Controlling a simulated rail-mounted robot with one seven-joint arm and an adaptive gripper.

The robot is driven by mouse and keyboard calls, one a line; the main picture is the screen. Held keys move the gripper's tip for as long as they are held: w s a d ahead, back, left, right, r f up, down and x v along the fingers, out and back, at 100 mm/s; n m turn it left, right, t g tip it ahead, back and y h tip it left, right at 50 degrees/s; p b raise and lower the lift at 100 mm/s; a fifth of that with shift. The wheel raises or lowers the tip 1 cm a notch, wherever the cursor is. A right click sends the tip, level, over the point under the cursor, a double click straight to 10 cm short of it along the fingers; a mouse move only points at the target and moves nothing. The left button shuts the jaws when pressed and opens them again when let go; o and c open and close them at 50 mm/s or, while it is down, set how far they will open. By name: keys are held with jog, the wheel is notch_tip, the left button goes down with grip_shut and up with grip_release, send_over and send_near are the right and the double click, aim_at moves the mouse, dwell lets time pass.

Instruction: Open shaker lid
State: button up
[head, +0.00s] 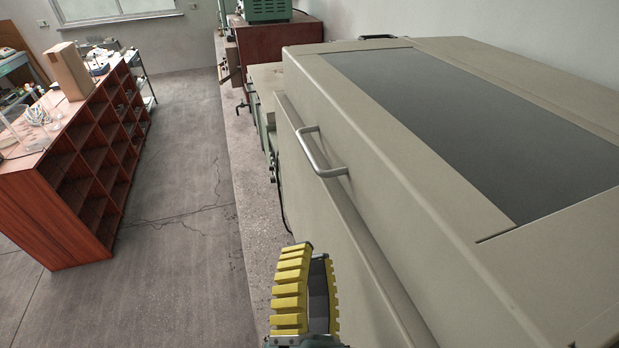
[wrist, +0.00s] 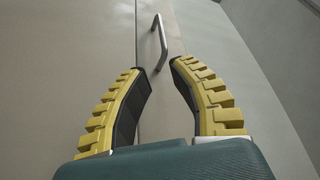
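The shaker (head: 400,170) is a large beige box at the right of the head view. Its closed lid (head: 560,110) has a dark window (head: 470,130). A metal bar handle (head: 322,160) sticks out from the lid's front. In the wrist view the handle (wrist: 159,42) stands ahead of my gripper (wrist: 157,66), just beyond the fingertips and near the gap between them. My gripper has yellow ribbed fingers and is open and empty. In the head view my gripper (head: 307,252) is in front of the shaker, nearer the camera than the handle and apart from it.
The concrete bench (head: 236,150) runs along the shaker's front. A red-brown box with green equipment (head: 267,10) stands behind it. A red wooden shelf (head: 75,165) with a carton (head: 68,70) stands at left. The floor (head: 180,220) between is clear.

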aim_at(310, 151)
jog(key=p+x, duration=0.1)
jog(key=x, duration=0.4)
jog(key=p+x, duration=0.2)
jog(key=x, duration=0.3)
jog(key=p+x, duration=0.1)
jog(key=x, duration=0.4)
jog(key=shift+w+d+r, duration=0.1)
jog(key=shift+w+r, duration=0.1)
jog(key=shift+r, duration=0.2)
jog(key=shift+w, duration=0.45)
grip_shut()
